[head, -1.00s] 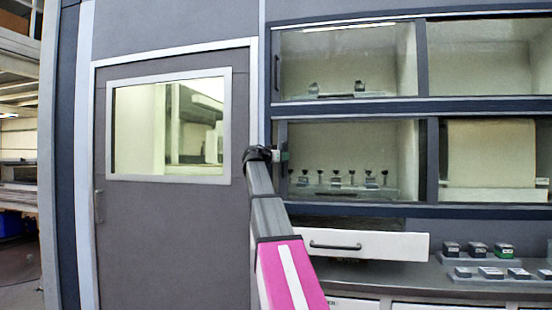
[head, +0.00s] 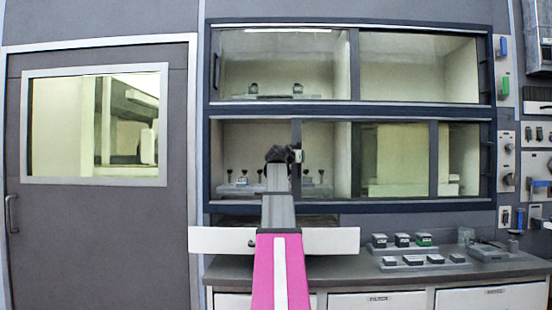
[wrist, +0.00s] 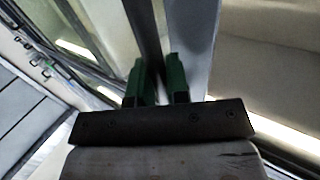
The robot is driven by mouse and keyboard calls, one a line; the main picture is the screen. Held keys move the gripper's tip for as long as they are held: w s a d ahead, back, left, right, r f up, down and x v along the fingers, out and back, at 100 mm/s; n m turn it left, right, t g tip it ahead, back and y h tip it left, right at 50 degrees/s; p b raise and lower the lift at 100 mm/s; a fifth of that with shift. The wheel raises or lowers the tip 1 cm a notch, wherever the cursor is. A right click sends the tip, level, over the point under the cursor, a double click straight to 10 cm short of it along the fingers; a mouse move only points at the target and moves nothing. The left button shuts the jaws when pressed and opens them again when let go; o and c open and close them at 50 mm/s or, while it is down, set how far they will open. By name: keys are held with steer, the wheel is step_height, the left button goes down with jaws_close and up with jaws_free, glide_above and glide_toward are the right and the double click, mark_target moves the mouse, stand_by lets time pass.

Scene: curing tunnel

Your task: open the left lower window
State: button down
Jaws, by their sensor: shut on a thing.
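The left lower window (head: 322,150) is a glass sliding pane in a dark frame. Its left stile (head: 296,185) stands well to the right of the frame's left side, leaving an open gap (head: 250,145) at the left. The pane partly overlaps the right lower window (head: 465,150). My gripper (head: 292,154) is at this left stile, its fingers mostly hidden by my wrist in the head view. In the wrist view, the green fingers of my gripper (wrist: 160,82) are shut on a dark upright bar, apparently the window's handle (wrist: 152,45).
Small dark-topped parts (head: 241,180) stand inside the lower compartment. A white drawer (head: 335,240) sticks out below, under my arm. Small blocks (head: 402,240) sit on the counter (head: 350,268) to the right. A grey door (head: 90,230) is at the left.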

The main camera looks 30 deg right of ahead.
glide_toward(353, 156)
steer(key=x, duration=0.5)
steer(key=shift+f, duration=0.1)
steer(key=c, duration=1.1)
jaws_free()
steer(key=shift+a, duration=0.15)
steer(key=v, duration=1)
steer(key=shift+s+a, duration=0.2)
steer(key=shift+a, duration=0.05)
steer(key=shift+a, duration=0.1)
